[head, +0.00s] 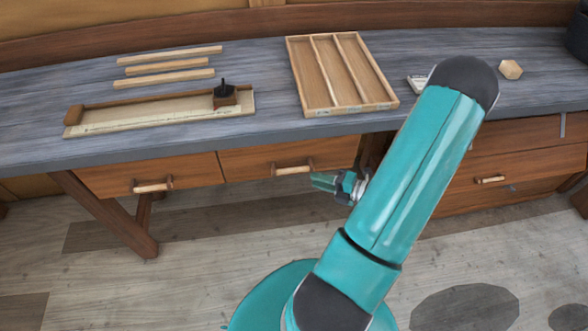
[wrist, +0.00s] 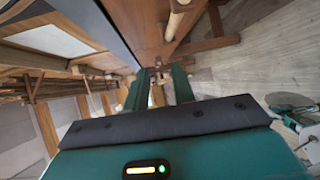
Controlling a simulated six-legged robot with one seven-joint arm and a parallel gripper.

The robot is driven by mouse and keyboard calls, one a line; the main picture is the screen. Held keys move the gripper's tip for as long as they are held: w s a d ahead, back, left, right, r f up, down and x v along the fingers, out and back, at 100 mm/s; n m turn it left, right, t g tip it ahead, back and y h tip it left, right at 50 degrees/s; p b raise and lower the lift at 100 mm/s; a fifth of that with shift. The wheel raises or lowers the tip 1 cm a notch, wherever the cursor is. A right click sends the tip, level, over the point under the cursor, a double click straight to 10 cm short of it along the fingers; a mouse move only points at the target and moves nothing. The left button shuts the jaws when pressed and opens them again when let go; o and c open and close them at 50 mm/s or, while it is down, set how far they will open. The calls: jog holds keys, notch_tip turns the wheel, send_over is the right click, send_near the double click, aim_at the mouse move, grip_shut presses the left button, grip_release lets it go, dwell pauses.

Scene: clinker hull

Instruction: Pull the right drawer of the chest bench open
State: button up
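The chest bench (head: 230,133) has two brown drawers side by side under its grey top. The right drawer (head: 340,153) looks shut, its front in line with the left drawer (head: 100,180). A pale wooden bar handle (head: 294,168) is on the right drawer. My gripper (head: 318,181) points left, just right of and slightly below that handle. In the wrist view its two green fingers (wrist: 159,92) are apart. A pale wooden piece (wrist: 157,94) shows between them; I cannot tell whether it is the handle, and no grip on it shows.
A divided wooden tray (head: 297,72), wooden strips (head: 165,66) and a long board with a dark tool (head: 225,94) lie on the bench top. Another drawer unit (head: 490,165) stands at the right, partly behind my arm. The slanted bench leg (head: 105,212) stands at the left.

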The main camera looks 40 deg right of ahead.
aim_at(298, 171)
notch_tip(298, 171, down, 3)
jog(key=s+d+m+t+h, duration=0.1)
jog(key=s+d+m+h, duration=0.15)
jog(key=m, duration=0.25)
jog(key=x, duration=1.4)
jog(key=shift+w+d+r, duration=0.1)
jog(key=shift+r, duration=0.15)
grip_shut()
